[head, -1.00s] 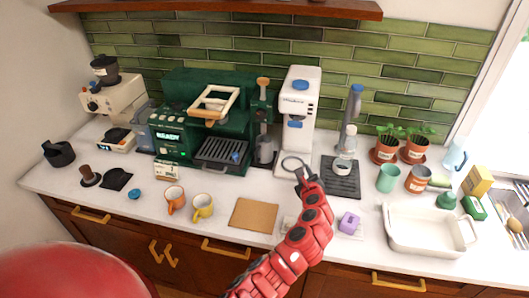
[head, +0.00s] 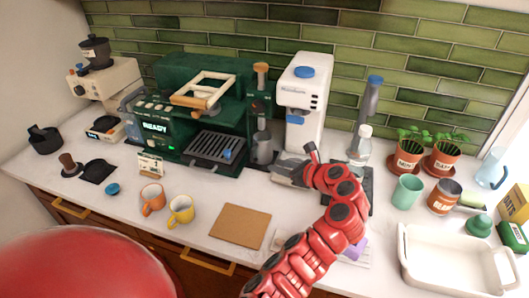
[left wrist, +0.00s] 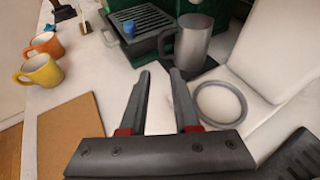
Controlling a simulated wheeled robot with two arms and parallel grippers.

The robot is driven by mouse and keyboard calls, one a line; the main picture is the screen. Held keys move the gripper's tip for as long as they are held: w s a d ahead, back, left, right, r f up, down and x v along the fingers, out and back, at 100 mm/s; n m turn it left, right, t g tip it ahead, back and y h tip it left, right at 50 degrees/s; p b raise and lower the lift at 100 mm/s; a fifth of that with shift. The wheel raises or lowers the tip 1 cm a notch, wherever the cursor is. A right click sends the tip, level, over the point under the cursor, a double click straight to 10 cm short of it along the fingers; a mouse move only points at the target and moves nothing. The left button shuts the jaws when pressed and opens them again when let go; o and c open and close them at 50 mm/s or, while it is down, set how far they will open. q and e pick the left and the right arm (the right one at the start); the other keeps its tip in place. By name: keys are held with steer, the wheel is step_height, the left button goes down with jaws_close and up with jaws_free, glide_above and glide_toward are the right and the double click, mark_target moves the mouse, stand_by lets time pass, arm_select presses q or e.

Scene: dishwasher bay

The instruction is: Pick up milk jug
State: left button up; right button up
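The milk jug, a grey metal jug with a handle, stands upright beside the green espresso machine, at its right end, in the head view (head: 262,148). In the left wrist view the jug (left wrist: 196,42) is ahead of the fingers, its handle to the left. My left gripper (head: 287,168) is low over the counter in front of the white grinder. In the left wrist view its two fingers (left wrist: 160,72) are apart with nothing between them, and clear of the jug. My right gripper is not in view.
The green espresso machine (head: 205,115) is left of the jug; the white grinder (head: 302,90) with its ring (left wrist: 221,104) is to the right. A brown mat (head: 240,226), orange mug (head: 152,199) and yellow mug (head: 181,211) are in front. A bottle (head: 360,150) stands right.

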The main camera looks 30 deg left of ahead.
arm_select(q)
steer(key=p, duration=0.2)
glide_toward(252, 160)
steer(key=x, duration=0.5)
steer(key=shift+a+r, duration=0.1)
steer(key=shift+r, duration=0.25)
steer(key=shift+w+a+f, duration=0.1)
steer(key=shift+w+a, duration=0.1)
steer(key=shift+a, duration=0.25)
steer(key=x, duration=0.3)
steer(key=shift+w+a+f+p, duration=0.15)
steer(key=shift+a+p, duration=0.15)
steer(key=shift+p, duration=0.1)
steer(key=shift+w+a+f, duration=0.15)
steer(key=shift+a+f, duration=0.05)
jaws_close()
